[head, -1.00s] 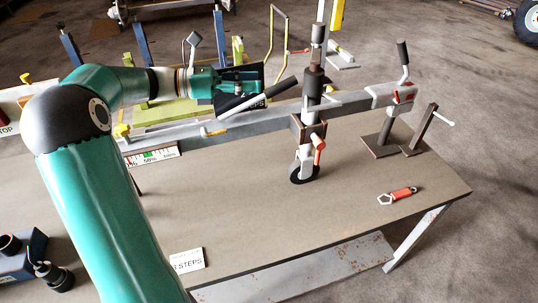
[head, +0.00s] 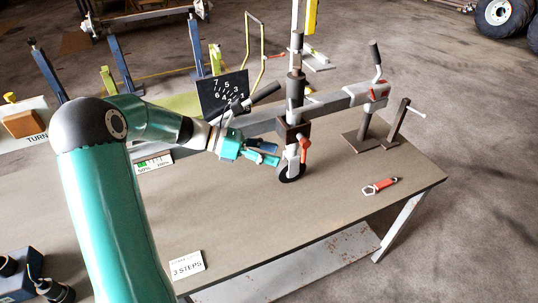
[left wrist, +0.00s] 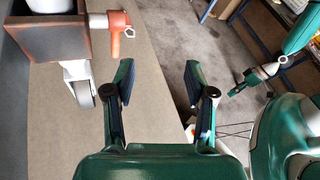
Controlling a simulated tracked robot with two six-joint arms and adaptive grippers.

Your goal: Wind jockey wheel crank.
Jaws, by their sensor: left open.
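The jockey wheel post (head: 296,85) stands upright at the drawbar, its top cut off by the picture edge; the crank cannot be made out. Its small wheel (head: 290,170) is at the bench top. A red-orange clamp handle (head: 304,149) hangs at the bracket and also shows in the left wrist view (left wrist: 117,30). My left gripper (head: 268,152) is open and empty, just left of the wheel and below the drawbar. In the left wrist view its fingers (left wrist: 158,85) are spread over bare bench. My right gripper (left wrist: 244,88) appears small there; its jaws are unclear.
The drawbar (head: 335,103) runs to a coupling (head: 372,90) with a black-gripped handle. A dark dial board (head: 222,92) stands behind my left wrist.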

